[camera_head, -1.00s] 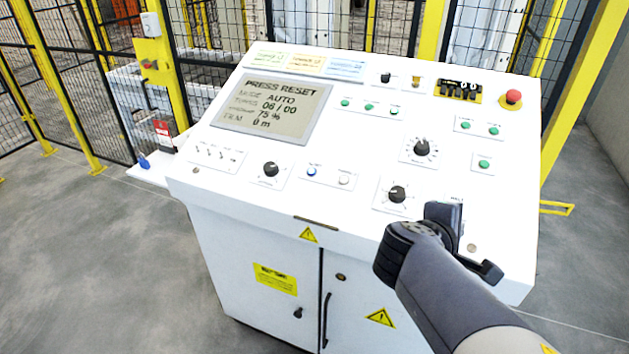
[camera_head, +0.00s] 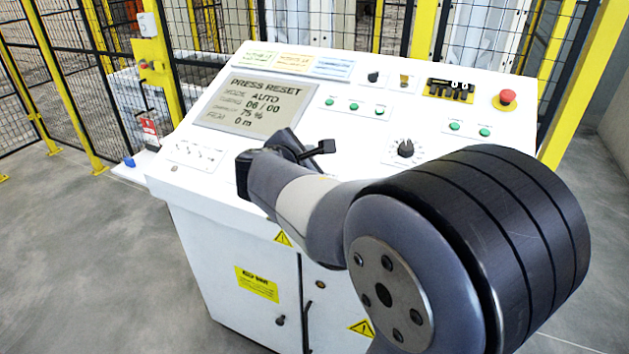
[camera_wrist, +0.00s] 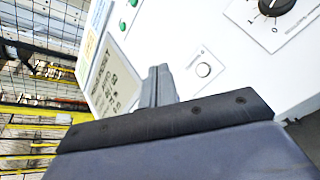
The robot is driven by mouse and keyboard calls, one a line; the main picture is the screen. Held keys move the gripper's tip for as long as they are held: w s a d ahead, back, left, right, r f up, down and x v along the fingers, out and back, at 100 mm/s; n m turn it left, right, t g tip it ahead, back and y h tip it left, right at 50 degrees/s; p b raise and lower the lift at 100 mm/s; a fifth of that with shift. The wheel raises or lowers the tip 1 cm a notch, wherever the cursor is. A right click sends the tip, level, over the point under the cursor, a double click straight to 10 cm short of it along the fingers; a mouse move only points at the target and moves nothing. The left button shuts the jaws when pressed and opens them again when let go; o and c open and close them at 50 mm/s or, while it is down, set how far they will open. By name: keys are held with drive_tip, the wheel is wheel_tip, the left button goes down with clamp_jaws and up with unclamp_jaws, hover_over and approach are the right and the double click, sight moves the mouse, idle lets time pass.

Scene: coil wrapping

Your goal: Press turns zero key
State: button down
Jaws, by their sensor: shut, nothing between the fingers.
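The control panel (camera_head: 210,145) is a white sloped console. Its screen (camera_head: 256,103) reads PRESS RESET, mode AUTO, 06 / 00, 75 % and 0 m; part of it also shows in the wrist view (camera_wrist: 113,82). A white round key (camera_wrist: 203,70) on a small plate shows in the wrist view, right of my fingertips; its label is too small to read. My gripper (camera_wrist: 158,73) is shut and empty, its tips over the panel between screen and white key. Whether they touch the panel I cannot tell. In the head view, my arm hides the lower-middle keys.
A rotary knob (camera_wrist: 276,4) sits right of the white key. Small toggle switches (camera_head: 197,151) sit lower left. Mesh fencing stands behind.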

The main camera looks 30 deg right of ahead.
drive_tip(key=shift+f, duration=0.15)
drive_tip(key=d+f+b, duration=0.1)
drive_tip(key=f+b, duration=0.1)
drive_tip(key=w+d+f+b, duration=0.1)
drive_tip(key=f+b, duration=0.1)
drive_tip(key=f, duration=0.1)
drive_tip(key=w+d+f+b, duration=0.1)
drive_tip(key=f+b, duration=0.1)
drive_tip(key=b, duration=0.1)
drive_tip(key=shift+w+f, duration=0.1)
drive_tip(key=shift+f, duration=0.3)
idle(1.7)
drive_tip(key=shift+w+d+f+b, duration=0.1)
drive_tip(key=shift+f+b, duration=0.3)
drive_tip(key=shift+w+d+f+b, duration=0.1)
drive_tip(key=shift+f+b, duration=0.25)
drive_tip(key=shift+b, duration=0.05)
idle(0.6)
idle(0.3)
drive_tip(key=shift+s+a+r+p, duration=0.1)
drive_tip(key=shift+a+r+p, duration=0.05)
drive_tip(key=shift+r+p, duration=0.2)
drive_tip(key=shift+s+a+r+p, duration=0.1)
drive_tip(key=shift+r+p, duration=0.15)
drive_tip(key=shift+r, duration=0.15)
